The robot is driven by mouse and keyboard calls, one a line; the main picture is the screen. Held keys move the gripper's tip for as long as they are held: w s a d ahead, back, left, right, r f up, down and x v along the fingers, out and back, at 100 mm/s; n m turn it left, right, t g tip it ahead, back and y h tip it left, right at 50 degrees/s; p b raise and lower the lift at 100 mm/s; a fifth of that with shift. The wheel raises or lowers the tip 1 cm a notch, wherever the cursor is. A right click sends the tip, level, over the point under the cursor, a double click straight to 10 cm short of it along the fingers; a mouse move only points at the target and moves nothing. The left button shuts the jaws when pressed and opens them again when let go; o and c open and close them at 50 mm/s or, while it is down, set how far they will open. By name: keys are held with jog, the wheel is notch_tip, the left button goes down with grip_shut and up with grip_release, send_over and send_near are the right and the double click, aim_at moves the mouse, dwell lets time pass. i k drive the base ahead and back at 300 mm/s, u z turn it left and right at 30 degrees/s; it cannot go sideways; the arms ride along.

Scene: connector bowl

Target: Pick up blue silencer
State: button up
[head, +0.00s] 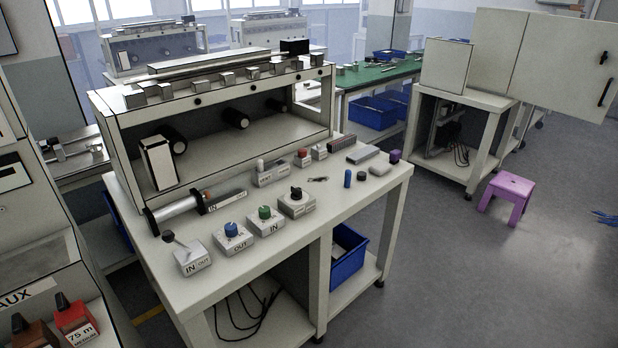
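A small blue cylinder (348,178), which looks like the blue silencer, stands upright near the right end of the white workbench top (340,215). A short dark piece (362,176) is just to its right. A purple piece (395,156) stands farther right near the bench's edge. A blue knob (231,229) also shows on a white box marked OUT, nearer the front left. My gripper is not in view.
Boxes with a green knob (264,212), a black knob (296,192) and a lever (168,237) stand along the bench. A metal cylinder (195,207) lies behind them. A raised shelf (215,90) backs the bench. A purple stool (507,195) stands on open floor at right.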

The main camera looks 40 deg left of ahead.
aim_at(346, 183)
jog(key=u, duration=1.35)
